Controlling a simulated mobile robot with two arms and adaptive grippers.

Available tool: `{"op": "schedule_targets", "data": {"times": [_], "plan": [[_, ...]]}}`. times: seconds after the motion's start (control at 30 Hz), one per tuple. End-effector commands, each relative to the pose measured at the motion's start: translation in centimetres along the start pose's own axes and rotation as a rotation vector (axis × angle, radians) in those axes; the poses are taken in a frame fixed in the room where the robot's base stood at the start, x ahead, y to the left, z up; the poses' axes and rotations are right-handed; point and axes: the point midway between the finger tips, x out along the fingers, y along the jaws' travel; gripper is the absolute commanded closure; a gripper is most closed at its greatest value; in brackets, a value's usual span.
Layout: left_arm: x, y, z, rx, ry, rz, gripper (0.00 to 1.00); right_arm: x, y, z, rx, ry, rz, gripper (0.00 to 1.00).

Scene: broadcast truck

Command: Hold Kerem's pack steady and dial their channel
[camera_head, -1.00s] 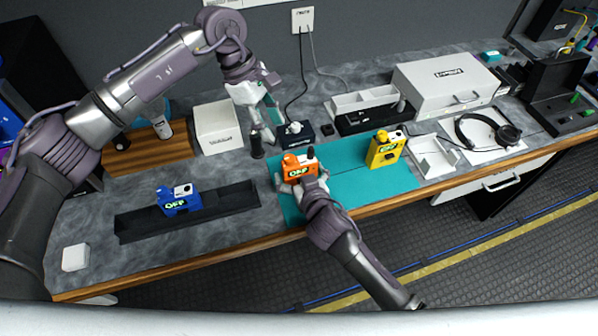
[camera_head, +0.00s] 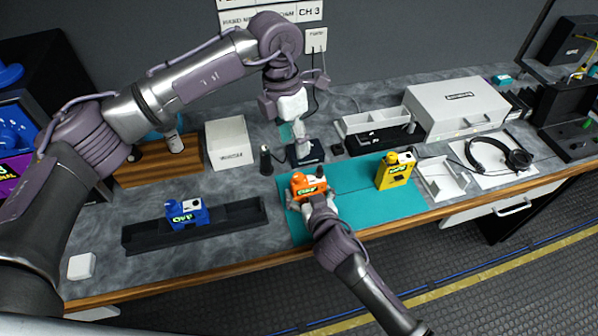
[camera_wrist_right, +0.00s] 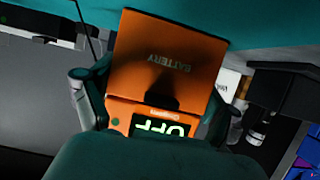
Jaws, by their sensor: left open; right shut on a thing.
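An orange pack (camera_head: 304,186) stands on the teal mat (camera_head: 350,205), its green display reading OFF. My right gripper (camera_head: 318,200) is shut on it from the front. In the right wrist view the orange pack (camera_wrist_right: 170,65) shows a BATTERY label and the lit display, with a finger at each side. My left gripper (camera_head: 293,130) is open, pointing down over a small dark-based item (camera_head: 309,157) behind the mat. Its fingertips partly hide this item, and I cannot tell if they touch. A yellow pack (camera_head: 395,172) stands on the mat's right part. A blue pack (camera_head: 186,214) stands in a black tray (camera_head: 240,213).
A black cylinder (camera_head: 266,160) stands just left of the dark-based item. A white box (camera_head: 229,143), a white case (camera_head: 457,108) and headphones (camera_head: 490,155) are on the bench. A partly hidden wall sign (camera_head: 310,12) reads CH 3.

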Motion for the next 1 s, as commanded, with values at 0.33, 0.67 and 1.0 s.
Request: {"op": "schedule_targets", "data": {"times": [0.33,0.67,1.0], "plan": [[-1.0,-1.1,0.8,-0.562,0.023,0.125,0.47,0.0,0.0,0.1,0.000,-0.002,0.000,0.57],[1.3,-0.9,0.6,-0.651,0.025,0.143,0.47,0.0,0.0,0.1,0.001,-0.003,0.001,0.57],[7.9,0.0,0.2,-0.650,0.024,0.142,0.47,0.0,0.0,0.1,0.001,-0.003,0.001,0.57]]}}
